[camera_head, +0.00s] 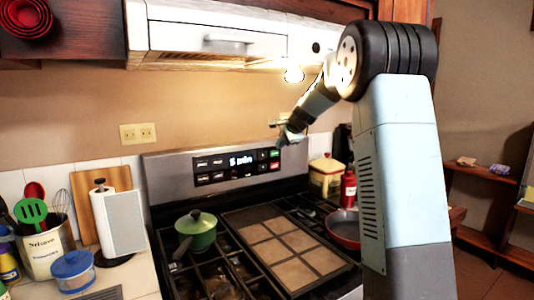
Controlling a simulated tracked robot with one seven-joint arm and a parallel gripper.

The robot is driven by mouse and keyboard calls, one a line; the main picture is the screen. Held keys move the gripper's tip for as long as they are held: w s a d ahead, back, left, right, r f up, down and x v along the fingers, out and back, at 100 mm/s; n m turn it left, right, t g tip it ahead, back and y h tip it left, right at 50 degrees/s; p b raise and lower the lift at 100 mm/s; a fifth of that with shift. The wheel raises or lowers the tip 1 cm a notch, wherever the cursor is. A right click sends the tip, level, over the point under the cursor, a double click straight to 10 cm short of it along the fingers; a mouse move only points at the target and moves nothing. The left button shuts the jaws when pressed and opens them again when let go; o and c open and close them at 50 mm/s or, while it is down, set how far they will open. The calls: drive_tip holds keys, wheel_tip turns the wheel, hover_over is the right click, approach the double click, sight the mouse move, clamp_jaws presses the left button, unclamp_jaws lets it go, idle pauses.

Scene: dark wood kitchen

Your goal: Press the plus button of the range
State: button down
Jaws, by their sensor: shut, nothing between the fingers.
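The range (165,177) stands against the back wall with its cooktop in front. Its upright back panel carries a black control strip with a lit display (240,160), dark buttons on both sides, and a green and a red button at the right end. Which one is the plus button is too small to read. My gripper (281,141) is at the upper right of this strip, close to the green button (275,153). It is shut and holds nothing. I cannot tell whether it touches the panel. My arm reaches in from the right.
A green lidded pot (197,230) and a red pan (343,229) stand on the burners, with a flat griddle (283,250) between them. The white range hood (210,38) hangs above. A red bottle (348,186) and a box (326,176) stand right of the range.

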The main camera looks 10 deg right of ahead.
sight(263, 158)
drive_tip(key=shift+w+a+r+x, duration=0.1)
drive_tip(key=shift+w+r+x, duration=0.2)
drive_tip(key=shift+x, duration=1.85)
drive_tip(key=shift+w+a+r+x, duration=0.1)
drive_tip(key=shift+w+r+x, duration=0.2)
drive_tip(key=shift+x, duration=1.85)
drive_tip(key=shift+w+a+r+x, duration=0.1)
drive_tip(key=shift+w+r+x, duration=0.2)
drive_tip(key=shift+x, duration=1.85)
